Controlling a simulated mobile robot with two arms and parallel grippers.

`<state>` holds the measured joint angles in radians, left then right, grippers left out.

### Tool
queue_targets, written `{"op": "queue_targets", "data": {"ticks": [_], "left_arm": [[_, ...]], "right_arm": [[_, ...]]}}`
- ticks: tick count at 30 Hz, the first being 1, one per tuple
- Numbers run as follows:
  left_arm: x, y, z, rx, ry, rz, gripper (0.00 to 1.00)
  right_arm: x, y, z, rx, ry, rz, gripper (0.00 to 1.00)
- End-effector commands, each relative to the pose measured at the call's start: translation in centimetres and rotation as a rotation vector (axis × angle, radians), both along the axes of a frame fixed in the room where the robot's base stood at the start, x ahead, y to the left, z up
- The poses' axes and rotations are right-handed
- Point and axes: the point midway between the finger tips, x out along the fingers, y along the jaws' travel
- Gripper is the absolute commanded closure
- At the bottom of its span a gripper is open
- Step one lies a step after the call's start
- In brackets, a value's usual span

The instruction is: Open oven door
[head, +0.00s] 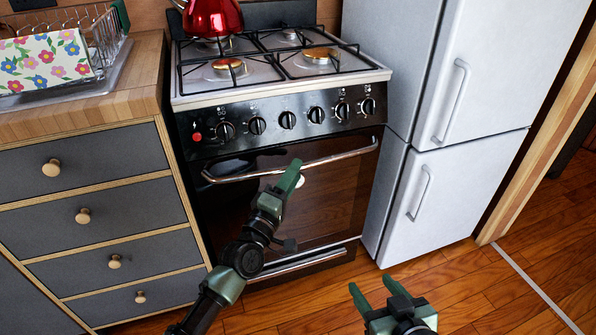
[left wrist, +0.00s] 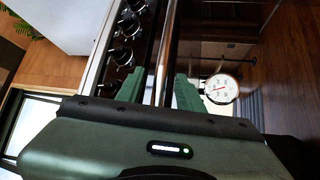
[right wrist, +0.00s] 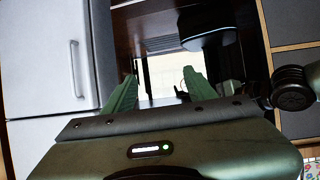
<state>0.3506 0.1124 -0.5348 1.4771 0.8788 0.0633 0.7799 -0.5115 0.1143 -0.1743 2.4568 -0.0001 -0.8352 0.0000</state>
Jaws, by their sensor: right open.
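The oven (head: 280,120) has a dark glass door (head: 340,195), which is closed, with a silver bar handle (head: 235,177) across its top. My left gripper (head: 292,178) is at the middle of this handle. In the left wrist view the handle (left wrist: 166,50) runs between the two green fingers of that gripper (left wrist: 160,85). I cannot tell whether both fingers press on it. My right gripper (head: 375,295) is open and empty, low in front of the oven and right of my left arm. It also shows open in the right wrist view (right wrist: 160,85).
A red kettle (head: 212,18) stands on the stove top. A white fridge (head: 445,120) is right of the oven, and grey drawers (head: 110,215) are left of it. Wooden floor (head: 480,290) is clear at the lower right.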

Motion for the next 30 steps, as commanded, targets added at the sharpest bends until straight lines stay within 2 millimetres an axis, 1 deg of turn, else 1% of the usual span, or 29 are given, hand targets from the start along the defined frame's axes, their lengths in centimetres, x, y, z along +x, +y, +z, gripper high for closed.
{"op": "queue_targets", "data": {"ticks": [1, 3, 6, 10, 16, 17, 18, 20, 21, 30], "left_arm": [[0.7, -0.4, 0.1, -0.001, -0.002, 0.0, 0.63], [1.4, -0.7, 0.2, 0.0, -0.001, 0.0, 0.63], [2.0, -1.1, 0.4, 0.0, 0.0, 0.0, 0.63], [2.4, -1.3, 0.5, 0.001, 0.0, 0.0, 0.63], [2.4, -1.3, 0.5, 0.002, 0.001, 0.001, 0.63], [2.4, -1.3, 0.5, 0.002, 0.001, 0.001, 0.66], [2.4, -1.3, 0.5, 0.001, 0.0, 0.0, 0.77], [2.4, -1.3, 0.5, 0.001, 0.0, 0.0, 0.94], [2.4, -1.3, 0.5, 0.001, 0.0, 0.0, 1.0], [2.4, -1.3, 0.5, 0.002, 0.001, 0.001, 1.0]], "right_arm": [[0.4, 0.2, 0.4, 0.008, -0.034, 0.002, 0.44], [0.9, 0.4, 1.2, 0.019, -0.079, 0.005, 0.44], [1.3, 0.7, 2.1, 0.03, -0.122, 0.009, 0.44], [1.6, 0.8, 2.6, 0.036, -0.149, 0.01, 0.44], [1.6, 0.8, 2.7, 0.036, -0.152, 0.01, 0.44], [1.6, 0.8, 2.7, 0.036, -0.152, 0.01, 0.44], [1.6, 0.8, 2.7, 0.036, -0.152, 0.01, 0.44], [1.6, 0.8, 2.7, 0.036, -0.152, 0.01, 0.44], [1.6, 0.8, 2.7, 0.036, -0.151, 0.01, 0.44], [1.6, 0.8, 2.6, 0.036, -0.151, 0.01, 0.44]]}}
